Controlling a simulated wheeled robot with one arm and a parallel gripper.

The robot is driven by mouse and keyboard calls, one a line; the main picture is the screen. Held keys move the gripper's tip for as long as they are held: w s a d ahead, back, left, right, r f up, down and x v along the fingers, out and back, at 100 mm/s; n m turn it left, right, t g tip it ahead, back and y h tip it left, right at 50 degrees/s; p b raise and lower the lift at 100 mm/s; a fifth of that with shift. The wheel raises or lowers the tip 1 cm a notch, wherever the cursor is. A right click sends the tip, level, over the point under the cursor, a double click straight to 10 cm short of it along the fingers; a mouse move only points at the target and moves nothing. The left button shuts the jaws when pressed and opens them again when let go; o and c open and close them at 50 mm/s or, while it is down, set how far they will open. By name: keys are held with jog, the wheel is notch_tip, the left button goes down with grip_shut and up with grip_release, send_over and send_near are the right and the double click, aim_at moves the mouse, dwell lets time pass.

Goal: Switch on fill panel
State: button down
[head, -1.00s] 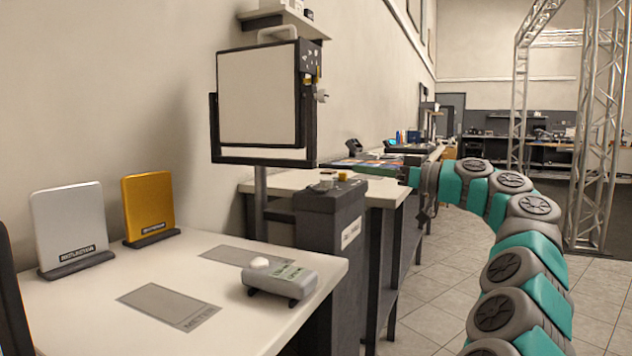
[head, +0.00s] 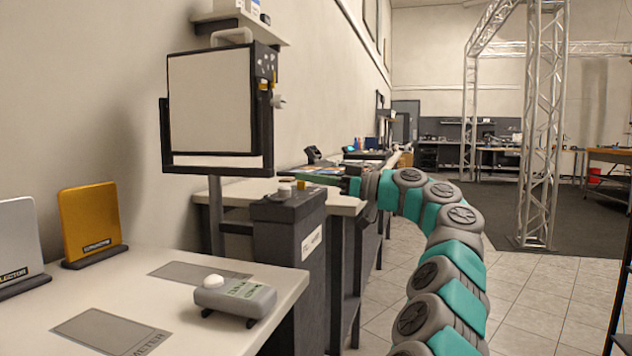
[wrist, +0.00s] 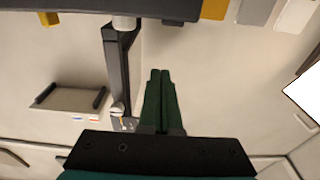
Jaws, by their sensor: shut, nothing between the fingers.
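The fill panel (head: 210,100) is a square pale-faced light in a black frame, held in a black yoke on a grey pole. Its face looks dull cream. Its right side carries small controls, with a yellow part (head: 263,84) and a pale knob (head: 279,101). My gripper (head: 345,186) is right of and below the panel, apart from it, and mostly foreshortened in the head view. In the wrist view its dark green fingers (wrist: 158,75) are together and empty. A dark bar (wrist: 118,65) with a silver knob (wrist: 118,109) lies to their left.
A grey meter (head: 235,298) and a gold reflector (head: 90,222) stand on the near white table (head: 190,335). A dark box (head: 288,230) stands below the panel. A wall shelf (head: 240,22) is above. Open tiled floor (head: 370,310) lies right of the tables.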

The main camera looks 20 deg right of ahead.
aim_at(275, 198)
jog(key=x, duration=0.5)
jog(key=shift+w+a+r+p, duration=0.1)
jog(key=shift+a+p, duration=0.15)
jog(key=shift+p, duration=0.1)
jog(key=f, duration=0.2)
jog(key=a+b, duration=0.1)
jog(key=shift+w+f, duration=0.4)
jog(key=shift+w+a+f, duration=0.1)
jog(key=shift+a+f, duration=0.1)
jog(key=shift+f, duration=0.3)
jog(key=shift+w, duration=0.1)
